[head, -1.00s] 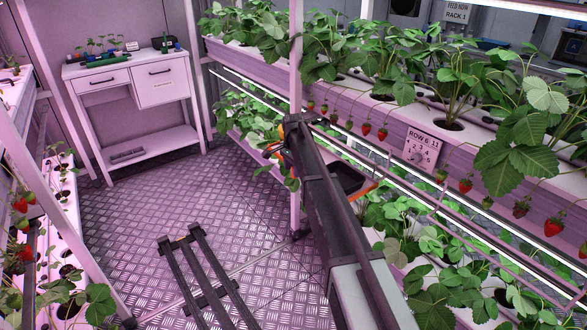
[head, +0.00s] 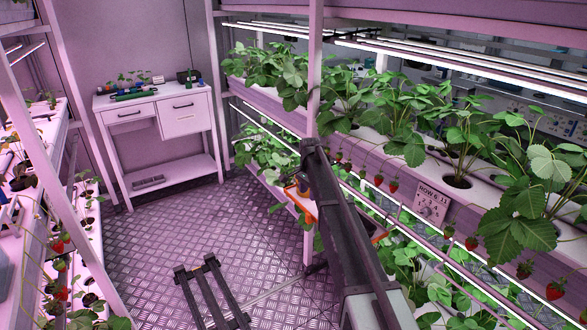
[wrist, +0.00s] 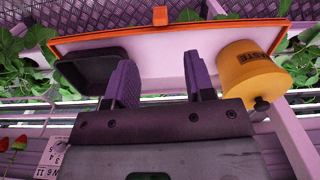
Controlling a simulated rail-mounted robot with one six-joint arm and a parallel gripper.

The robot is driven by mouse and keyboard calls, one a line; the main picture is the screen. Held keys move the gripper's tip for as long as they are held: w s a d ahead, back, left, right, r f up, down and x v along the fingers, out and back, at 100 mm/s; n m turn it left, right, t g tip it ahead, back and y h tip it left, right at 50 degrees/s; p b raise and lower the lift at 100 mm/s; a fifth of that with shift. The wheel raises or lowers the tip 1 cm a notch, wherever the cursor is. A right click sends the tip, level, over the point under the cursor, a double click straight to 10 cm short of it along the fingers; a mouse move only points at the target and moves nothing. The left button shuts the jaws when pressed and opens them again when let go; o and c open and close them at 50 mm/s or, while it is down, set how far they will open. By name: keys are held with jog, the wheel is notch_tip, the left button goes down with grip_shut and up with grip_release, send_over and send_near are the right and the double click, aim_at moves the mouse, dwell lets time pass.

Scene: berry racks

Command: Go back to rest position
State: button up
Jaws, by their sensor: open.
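My gripper (wrist: 161,82) is open in the wrist view, with its two dark ridged fingers apart and nothing between them. In the head view my dark arm reaches away along the right-hand rack, and the fingers are hidden. A tray with an orange rim (wrist: 215,28) lies beyond the fingertips in the wrist view. It holds a black bin (wrist: 92,69) on the left and a yellow cup (wrist: 249,75) on the right, whose label is only partly readable. In the head view the tray's orange rim (head: 379,237) shows beside my arm.
The right-hand rack (head: 340,150) carries strawberry plants, hanging red berries and a row sign (head: 431,202). A white post (head: 314,80) stands close to my arm. A white workbench (head: 163,167) is at the back, and a left rack (head: 60,190) flanks the open metal floor (head: 185,250).

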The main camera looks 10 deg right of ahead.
jog(key=s+a+r+n+p, duration=0.1)
jog(key=s+n, duration=0.5)
jog(key=s, duration=1.4)
jog(key=s+a+r+n+p, duration=0.1)
jog(key=s+n, duration=0.5)
jog(key=s, duration=1.5)
jog(key=shift+s+a+r+p, duration=0.15)
jog(key=shift+a+r+p, duration=0.1)
jog(key=shift+r+p, duration=0.45)
